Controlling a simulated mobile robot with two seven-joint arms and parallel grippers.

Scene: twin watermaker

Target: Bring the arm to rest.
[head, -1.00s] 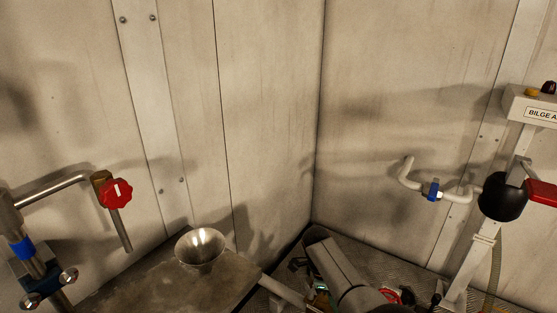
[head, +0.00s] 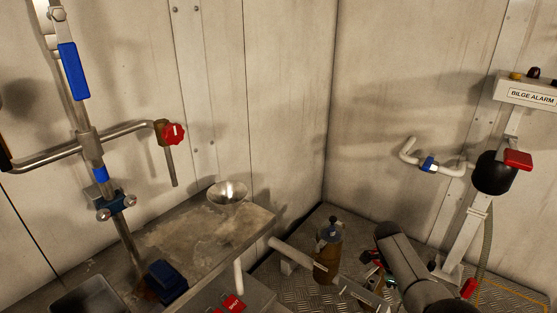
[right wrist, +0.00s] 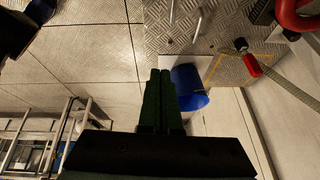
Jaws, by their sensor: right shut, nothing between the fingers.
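My right gripper (right wrist: 161,75) shows in the right wrist view as two dark green fingers pressed together with nothing between them. It points over the floor, close to a blue bucket-like thing (right wrist: 190,88) on its right in the picture. In the head view a grey and black arm link of mine reaches in at the bottom right, above the chequered floor. The fingers cannot be made out clearly there. My left gripper is not in view.
In the head view, a metal bench (head: 165,240) bears a steel funnel (head: 228,193). A red-knobbed tap (head: 173,133) hangs over it. A brown bottle (head: 327,252) stands near my arm. At right are a bilge alarm post (head: 470,235) and a white pipe with a blue valve (head: 428,164).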

